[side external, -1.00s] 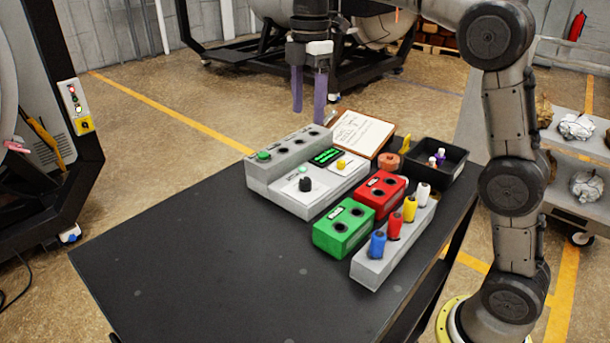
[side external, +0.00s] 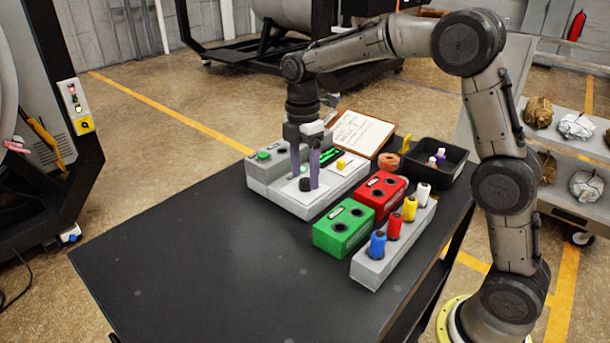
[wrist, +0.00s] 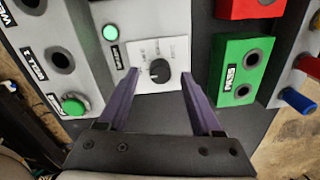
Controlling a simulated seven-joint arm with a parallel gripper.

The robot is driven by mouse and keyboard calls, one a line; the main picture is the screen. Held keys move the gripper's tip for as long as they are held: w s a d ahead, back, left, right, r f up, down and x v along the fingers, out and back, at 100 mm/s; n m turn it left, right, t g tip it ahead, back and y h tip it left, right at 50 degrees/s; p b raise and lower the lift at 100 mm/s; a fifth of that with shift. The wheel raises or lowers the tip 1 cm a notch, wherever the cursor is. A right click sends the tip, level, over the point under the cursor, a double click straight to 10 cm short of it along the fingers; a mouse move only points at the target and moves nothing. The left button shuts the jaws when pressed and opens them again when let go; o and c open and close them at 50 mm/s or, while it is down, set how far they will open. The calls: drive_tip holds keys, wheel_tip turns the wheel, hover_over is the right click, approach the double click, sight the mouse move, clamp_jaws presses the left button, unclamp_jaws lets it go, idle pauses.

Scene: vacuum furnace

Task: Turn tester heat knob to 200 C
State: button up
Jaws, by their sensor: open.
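The tester is a grey box (side external: 326,197) on the black table, with a green display and a white dial plate (wrist: 178,48). Its black heat knob (wrist: 159,70) sits on that plate, with small markings around it too blurred to read. The knob (side external: 305,184) also shows in the side view, partly behind a finger. My gripper (side external: 305,180) points down over the knob, with purple fingers apart. In the wrist view my gripper (wrist: 158,82) has one finger to each side of the knob, with nothing held. I cannot tell whether the fingers reach down to the knob's height.
A green block (side external: 344,227) and a red block (side external: 382,192) with holes stand right of the tester. A grey rack (side external: 372,268) holds several coloured plugs. A clipboard (side external: 362,132) and a black bin (side external: 452,165) are behind. The table's front left is clear.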

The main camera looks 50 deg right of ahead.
drive_tip(key=shift+f, duration=0.7)
clamp_jaws()
